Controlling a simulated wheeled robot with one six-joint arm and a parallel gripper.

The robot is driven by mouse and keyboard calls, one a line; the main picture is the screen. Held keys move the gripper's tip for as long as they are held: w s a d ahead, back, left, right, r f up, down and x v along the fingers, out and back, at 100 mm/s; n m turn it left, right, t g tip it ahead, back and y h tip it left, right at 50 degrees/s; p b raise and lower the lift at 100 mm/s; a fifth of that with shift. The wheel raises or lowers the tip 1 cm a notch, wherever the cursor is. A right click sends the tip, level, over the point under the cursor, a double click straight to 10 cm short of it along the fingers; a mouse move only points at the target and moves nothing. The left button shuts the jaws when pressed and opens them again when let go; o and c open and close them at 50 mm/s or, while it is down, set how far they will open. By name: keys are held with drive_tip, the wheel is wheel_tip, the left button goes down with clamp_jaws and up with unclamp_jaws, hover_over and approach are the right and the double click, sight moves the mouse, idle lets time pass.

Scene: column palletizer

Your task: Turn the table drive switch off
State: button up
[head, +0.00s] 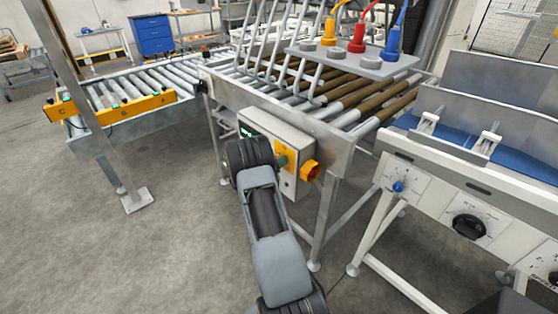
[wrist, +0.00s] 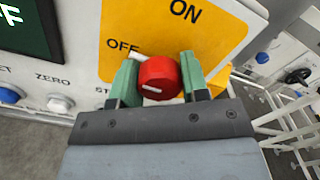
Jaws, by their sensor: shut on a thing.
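The switch is a round red knob (wrist: 158,77) on a yellow plate (wrist: 205,40) marked ON at the upper right and OFF at the left. The green fingers of my gripper (wrist: 159,82) are shut on the knob, one on each side. A white line on the knob's face lies toward its lower left; a short white bar shows beside OFF. In the head view, my gripper (head: 281,161) is at the pale control box (head: 290,135), and my arm hides the knob.
An orange handle (head: 310,170) sticks out at the box's right, close to my gripper. Blue (wrist: 10,95) and white (wrist: 60,104) buttons sit left of the knob. The roller conveyor frame (head: 290,108) is behind. A white machine (head: 450,200) stands right. Floor at left is mostly clear.

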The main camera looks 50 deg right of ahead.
drive_tip(key=shift+f+n, duration=0.1)
drive_tip(key=shift+n, duration=0.6)
drive_tip(key=o, duration=0.9)
drive_tip(key=a, duration=0.4)
drive_tip(key=a+b, duration=0.1)
drive_tip(key=a, duration=0.4)
drive_tip(key=w+a, duration=0.1)
drive_tip(key=a, duration=0.3)
drive_tip(key=shift+a, duration=0.4)
